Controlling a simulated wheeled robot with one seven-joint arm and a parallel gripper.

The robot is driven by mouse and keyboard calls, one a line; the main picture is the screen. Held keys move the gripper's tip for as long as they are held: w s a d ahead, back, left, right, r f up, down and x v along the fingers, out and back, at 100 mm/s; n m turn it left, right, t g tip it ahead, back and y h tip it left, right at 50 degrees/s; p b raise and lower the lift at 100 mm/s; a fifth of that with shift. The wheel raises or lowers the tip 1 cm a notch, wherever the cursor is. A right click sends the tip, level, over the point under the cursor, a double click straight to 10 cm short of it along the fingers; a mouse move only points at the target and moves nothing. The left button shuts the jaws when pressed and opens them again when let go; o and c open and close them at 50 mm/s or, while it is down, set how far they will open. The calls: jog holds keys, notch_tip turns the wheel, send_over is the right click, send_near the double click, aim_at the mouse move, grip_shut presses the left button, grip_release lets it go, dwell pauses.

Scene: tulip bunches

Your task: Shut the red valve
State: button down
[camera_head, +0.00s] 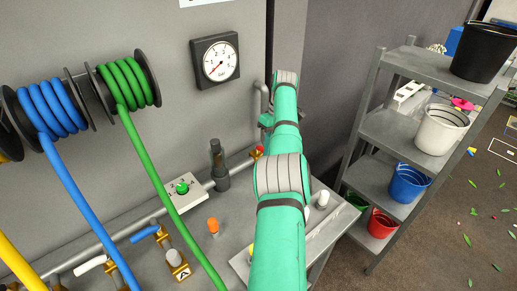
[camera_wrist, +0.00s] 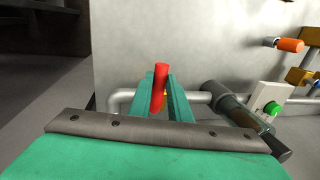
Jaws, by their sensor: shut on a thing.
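The red valve has a red handle (camera_wrist: 161,73), which stands up between the two teal fingers of my gripper (camera_wrist: 160,84) in the wrist view. The fingers are shut on the handle from both sides, and its top sticks out beyond them. A little yellow of the valve body shows just below the handle, on the grey pipe. In the head view a small red part of the valve (camera_head: 257,151) shows at the left edge of my arm. My arm hides most of the gripper there.
A green knob (camera_head: 182,188) on a white plate and an orange-capped valve (camera_head: 213,226) are left of my arm. A green hose (camera_head: 163,172) hangs from its reel. A grey shelf with buckets (camera_head: 408,184) stands at the right. A gauge (camera_head: 215,60) is on the wall.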

jog(key=shift+w+r, duration=0.1)
jog(key=shift+r, duration=0.1)
jog(key=c, duration=1.6)
grip_release()
jog(key=shift+f, duration=0.1)
jog(key=shift+c, duration=0.2)
